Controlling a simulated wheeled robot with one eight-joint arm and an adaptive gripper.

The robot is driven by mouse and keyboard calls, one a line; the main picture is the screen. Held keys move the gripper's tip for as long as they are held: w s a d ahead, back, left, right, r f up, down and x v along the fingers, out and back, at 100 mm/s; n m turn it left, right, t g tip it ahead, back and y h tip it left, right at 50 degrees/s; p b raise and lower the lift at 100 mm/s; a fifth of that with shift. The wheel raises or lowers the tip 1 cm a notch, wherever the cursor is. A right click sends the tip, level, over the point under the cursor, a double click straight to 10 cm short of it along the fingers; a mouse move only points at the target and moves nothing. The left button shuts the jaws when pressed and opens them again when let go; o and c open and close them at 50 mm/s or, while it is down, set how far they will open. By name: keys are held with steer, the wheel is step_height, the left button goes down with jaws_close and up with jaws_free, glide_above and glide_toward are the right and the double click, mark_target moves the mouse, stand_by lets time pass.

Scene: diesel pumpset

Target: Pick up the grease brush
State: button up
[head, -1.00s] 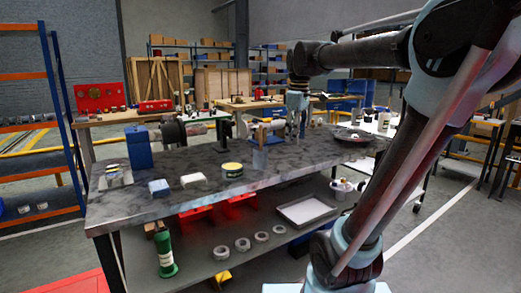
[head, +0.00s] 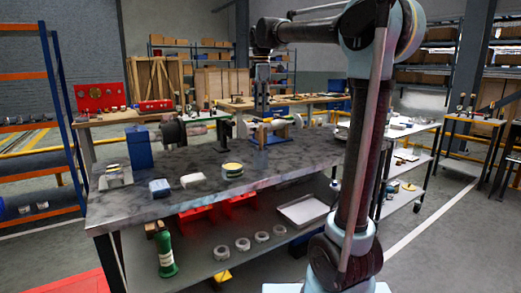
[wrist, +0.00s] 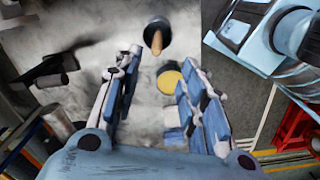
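A tan, tapered handle (wrist: 156,40), which looks like the grease brush, sticks up from a dark round cup (wrist: 153,27) in the wrist view. I cannot make it out in the head view. My gripper (wrist: 160,68) is open and empty, its fingers spread on either side of the picture's middle. The handle shows just beyond the gap between the fingertips. In the head view my gripper (head: 262,108) hangs pointing down over the back part of the dark workbench (head: 130,212).
A yellow-topped tin (wrist: 171,80) shows between the fingers; it also stands on the bench in the head view (head: 232,170). A white block (head: 194,181), a blue block (head: 160,188) and a blue box (head: 139,147) share the bench. The front right of the bench is clear.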

mark_target(261, 136)
step_height(261, 136, down, 8)
steer(key=shift+f, duration=0.2)
steer(key=shift+w+a+f, duration=0.1)
steer(key=shift+w+f, duration=0.05)
steer(key=shift+f, duration=1.2)
steer(key=shift+w+f, duration=0.15)
steer(key=shift+f, duration=1.15)
jaws_close()
